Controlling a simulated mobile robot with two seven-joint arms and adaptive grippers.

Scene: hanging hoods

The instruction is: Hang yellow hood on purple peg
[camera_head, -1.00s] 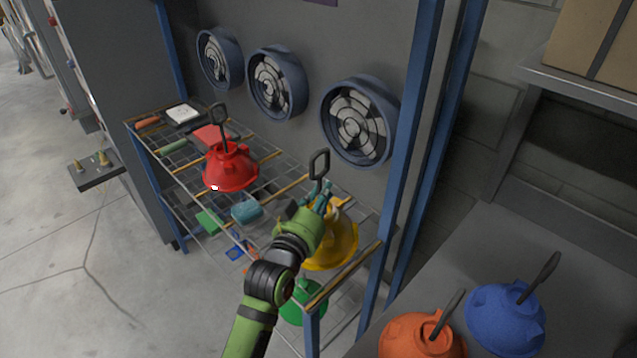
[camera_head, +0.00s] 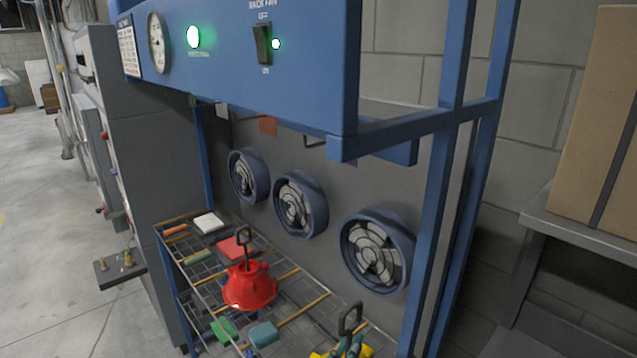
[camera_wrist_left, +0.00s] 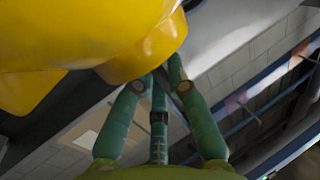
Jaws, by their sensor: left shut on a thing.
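The yellow hood (camera_head: 328,354) shows only as a sliver at the bottom edge of the head view, with its black loop handle (camera_head: 350,318) standing above it. My left gripper (camera_head: 352,345) is at that handle, mostly cut off by the frame. In the left wrist view the yellow hood (camera_wrist_left: 90,50) fills the upper left, and my teal fingers (camera_wrist_left: 165,80) are closed together beside it; the grip point is partly hidden. A pale pinkish tag (camera_wrist_left: 236,101) shows by a rail in the wrist view. My right gripper is not in view.
A red hood (camera_head: 248,288) stands on the wire rack. Dark hooks with a grey tag (camera_head: 222,110) and an orange-red tag (camera_head: 268,125) hang behind the blue canopy (camera_head: 330,90). Blue posts (camera_head: 432,200) stand at the right. Round fans (camera_head: 376,252) line the wall.

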